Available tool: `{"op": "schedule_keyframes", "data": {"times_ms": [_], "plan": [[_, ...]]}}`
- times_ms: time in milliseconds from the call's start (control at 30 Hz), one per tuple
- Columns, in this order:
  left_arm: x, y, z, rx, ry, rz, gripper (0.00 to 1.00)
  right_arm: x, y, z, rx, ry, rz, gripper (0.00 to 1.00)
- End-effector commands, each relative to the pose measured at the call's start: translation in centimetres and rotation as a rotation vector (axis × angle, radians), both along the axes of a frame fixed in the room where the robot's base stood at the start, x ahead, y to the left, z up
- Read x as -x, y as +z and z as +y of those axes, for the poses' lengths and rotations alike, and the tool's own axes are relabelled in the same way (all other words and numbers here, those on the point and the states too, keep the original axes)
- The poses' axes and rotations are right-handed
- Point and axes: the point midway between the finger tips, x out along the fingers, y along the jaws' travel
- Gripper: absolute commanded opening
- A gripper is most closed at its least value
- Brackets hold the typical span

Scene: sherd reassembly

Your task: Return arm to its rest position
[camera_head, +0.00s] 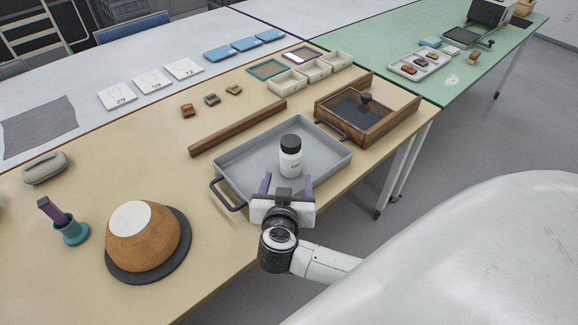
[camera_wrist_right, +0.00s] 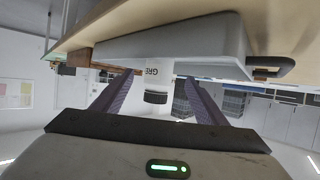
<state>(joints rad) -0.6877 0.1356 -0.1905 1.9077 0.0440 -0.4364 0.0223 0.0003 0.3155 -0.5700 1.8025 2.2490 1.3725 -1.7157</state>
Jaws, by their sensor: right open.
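My right gripper (camera_head: 286,186) is open, its two purple fingers apart, at the near edge of the grey tray (camera_head: 237,163). A white bottle (camera_head: 290,163) with a black cap stands upright in the tray, just beyond the fingertips. In the right wrist view, which is upside down, the bottle (camera_wrist_right: 158,74) shows between the open fingers (camera_wrist_right: 158,80) with part of its label readable. Nothing is held, and I see a gap between the fingers and the bottle. My left gripper is not in view.
A wooden box (camera_head: 388,120) stands right of the tray, and a wooden bar (camera_head: 240,128) lies behind it. A brown bowl-shaped vessel (camera_head: 143,245) rests on a dark disc at left, near a teal holder (camera_head: 72,233). Small sherds (camera_head: 212,99) lie farther back. Floor is open at right.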

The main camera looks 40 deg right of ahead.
Motion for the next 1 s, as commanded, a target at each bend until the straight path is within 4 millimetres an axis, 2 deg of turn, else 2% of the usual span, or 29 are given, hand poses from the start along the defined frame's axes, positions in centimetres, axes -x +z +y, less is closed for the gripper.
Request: {"op": "schedule_keyframes", "data": {"times_ms": [200,667,767,867,967,1000], "plan": [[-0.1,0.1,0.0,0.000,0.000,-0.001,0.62,0.8,0.4,0.6,0.000,-0.001,0.000,0.66],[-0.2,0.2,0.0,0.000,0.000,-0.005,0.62,0.7,0.4,0.6,0.000,0.000,0.000,0.66],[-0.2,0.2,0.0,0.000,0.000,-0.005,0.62,0.3,1.0,0.9,-0.006,0.016,-0.033,0.66],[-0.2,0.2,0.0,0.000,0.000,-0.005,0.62,-1.0,3.3,2.1,-0.022,0.080,-0.154,0.66],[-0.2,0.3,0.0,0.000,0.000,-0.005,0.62,-2.6,7.6,4.6,-0.045,0.211,-0.353,0.66],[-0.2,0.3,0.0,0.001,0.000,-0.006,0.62,-3.1,9.8,5.9,-0.056,0.281,-0.439,0.66]]}}
